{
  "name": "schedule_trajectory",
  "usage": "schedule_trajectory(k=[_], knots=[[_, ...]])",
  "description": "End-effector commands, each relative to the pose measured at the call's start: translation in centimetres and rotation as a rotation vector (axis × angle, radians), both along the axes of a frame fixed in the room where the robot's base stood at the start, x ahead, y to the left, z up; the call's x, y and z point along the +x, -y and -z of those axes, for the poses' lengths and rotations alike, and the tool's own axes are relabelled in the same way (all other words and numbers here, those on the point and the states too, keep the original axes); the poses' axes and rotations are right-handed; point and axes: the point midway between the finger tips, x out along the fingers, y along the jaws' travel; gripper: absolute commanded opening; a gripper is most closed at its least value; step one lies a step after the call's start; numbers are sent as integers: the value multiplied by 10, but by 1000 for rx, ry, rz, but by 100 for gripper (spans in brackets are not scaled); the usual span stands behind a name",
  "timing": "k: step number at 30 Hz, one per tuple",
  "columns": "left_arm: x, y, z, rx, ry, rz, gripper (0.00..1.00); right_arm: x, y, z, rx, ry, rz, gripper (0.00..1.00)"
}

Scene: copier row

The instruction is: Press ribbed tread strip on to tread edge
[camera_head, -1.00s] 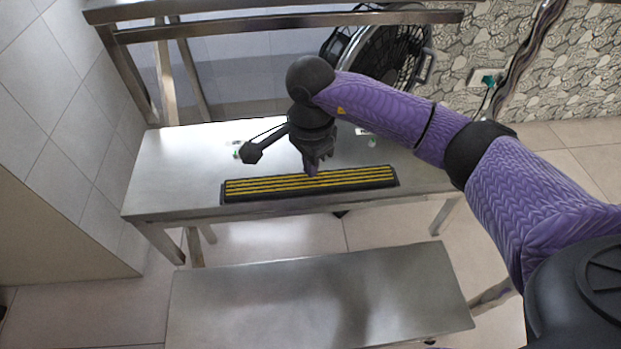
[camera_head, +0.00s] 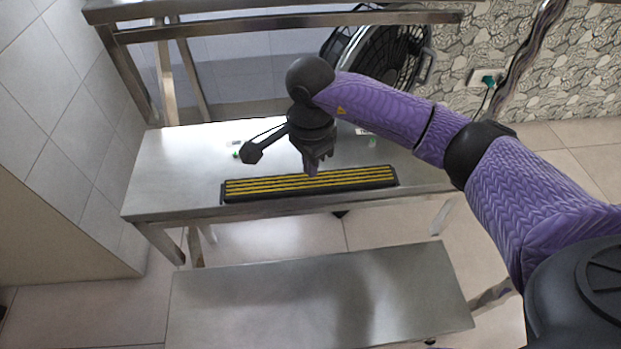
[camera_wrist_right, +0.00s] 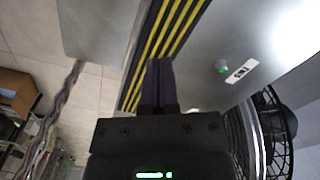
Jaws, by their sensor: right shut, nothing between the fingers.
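The ribbed tread strip (camera_head: 260,188), black with yellow ribs, lies along the front edge of the upper metal step (camera_head: 165,180). It also shows in the right wrist view (camera_wrist_right: 168,40), running diagonally past the fingers. My right gripper (camera_head: 311,172) points down at the middle of the strip, its fingers shut and empty. In the right wrist view the closed fingers (camera_wrist_right: 158,70) overlap the strip; whether they touch it I cannot tell. The tread edge under the strip is hidden. My left gripper is not in view.
A lower metal step (camera_head: 310,295) stands in front, bare. A metal rail frame (camera_head: 290,20) and a black fan (camera_head: 385,50) are behind the upper step. A small label and green dot (camera_wrist_right: 222,67) are on the upper step. A tiled wall is at left.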

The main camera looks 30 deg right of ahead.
Motion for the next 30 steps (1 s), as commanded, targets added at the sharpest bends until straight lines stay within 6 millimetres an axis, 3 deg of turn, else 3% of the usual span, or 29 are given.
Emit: schedule_trajectory(k=[7,30], knots=[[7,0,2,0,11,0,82,0,0,0,0,0,0,0],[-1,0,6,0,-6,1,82,0,0,13,0,0,0,0]])
